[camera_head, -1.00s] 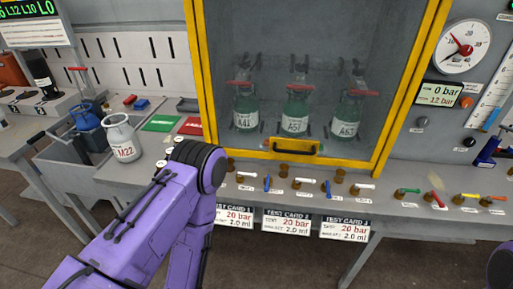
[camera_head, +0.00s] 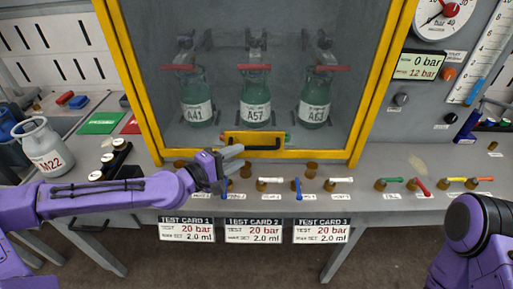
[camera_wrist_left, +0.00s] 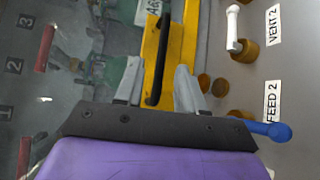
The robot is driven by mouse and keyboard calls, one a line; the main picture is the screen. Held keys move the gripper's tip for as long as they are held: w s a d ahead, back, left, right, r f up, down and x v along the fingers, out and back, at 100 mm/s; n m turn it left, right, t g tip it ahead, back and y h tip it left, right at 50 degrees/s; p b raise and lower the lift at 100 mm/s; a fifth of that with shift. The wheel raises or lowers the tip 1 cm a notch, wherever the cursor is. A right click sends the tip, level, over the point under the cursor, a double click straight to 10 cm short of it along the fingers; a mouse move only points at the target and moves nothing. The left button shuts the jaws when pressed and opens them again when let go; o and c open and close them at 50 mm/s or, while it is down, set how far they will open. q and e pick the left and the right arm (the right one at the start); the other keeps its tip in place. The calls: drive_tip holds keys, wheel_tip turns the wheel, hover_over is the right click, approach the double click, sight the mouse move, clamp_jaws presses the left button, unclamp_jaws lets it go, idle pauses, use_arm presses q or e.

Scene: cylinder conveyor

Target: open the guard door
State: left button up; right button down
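The guard door (camera_head: 134,75) is a yellow frame around a clear pane, and it looks closed. Its black bar handle (camera_head: 264,147) sits on a yellow plate at the bottom middle. My left gripper (camera_head: 238,157) is at the handle's left, just below the plate. In the left wrist view, the handle (camera_wrist_left: 161,50) runs between the two spread fingers of my left gripper (camera_wrist_left: 158,70), with a gap on each side. I cannot tell how deep the handle is between them. My right arm shows at the lower right; its gripper is out of the picture.
Green bottles (camera_head: 255,97) labelled A41, A57 and A63 stand behind the pane. Several small valves, one with a white lever (camera_head: 270,181), line the bench just below the door. A white bottle marked M22 (camera_head: 47,148) stands at the left. A gauge (camera_head: 442,14) is at the right.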

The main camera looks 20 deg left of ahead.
sight(254, 148)
use_arm(q)
drive_tip(key=x, duration=0.8)
drive_tip(key=shift+f, duration=0.15)
clamp_jaws()
